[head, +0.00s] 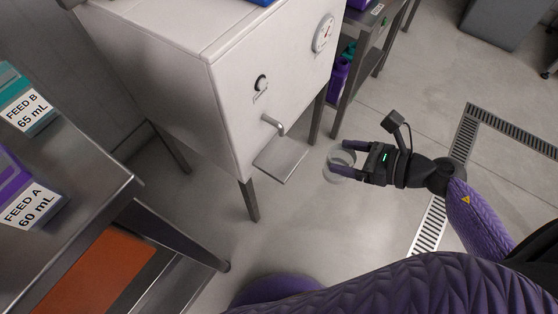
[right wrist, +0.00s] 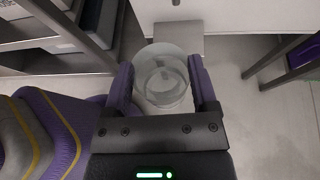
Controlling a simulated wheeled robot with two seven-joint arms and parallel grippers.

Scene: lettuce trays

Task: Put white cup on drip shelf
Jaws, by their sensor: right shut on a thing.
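The white cup (head: 339,159) looks pale and translucent, and sits between the fingers of my right gripper (head: 346,160). The gripper is shut on its sides. In the right wrist view the cup (right wrist: 163,88) shows between the two purple fingers, and its inside is visible. The drip shelf (head: 281,159) is a small grey plate sticking out from the front of the white cabinet, below a spout (head: 272,124). The cup is to the right of the shelf, apart from it in the head view. The shelf also shows beyond the cup in the right wrist view (right wrist: 177,38). My left gripper is not in view.
The white cabinet (head: 268,100) has a gauge (head: 323,33) and a knob (head: 262,84) on its front. A metal table (head: 100,190) with FEED A (head: 33,201) and FEED B (head: 27,108) containers stands at left. Floor around the cup is clear, with a drain grate (head: 430,222) at right.

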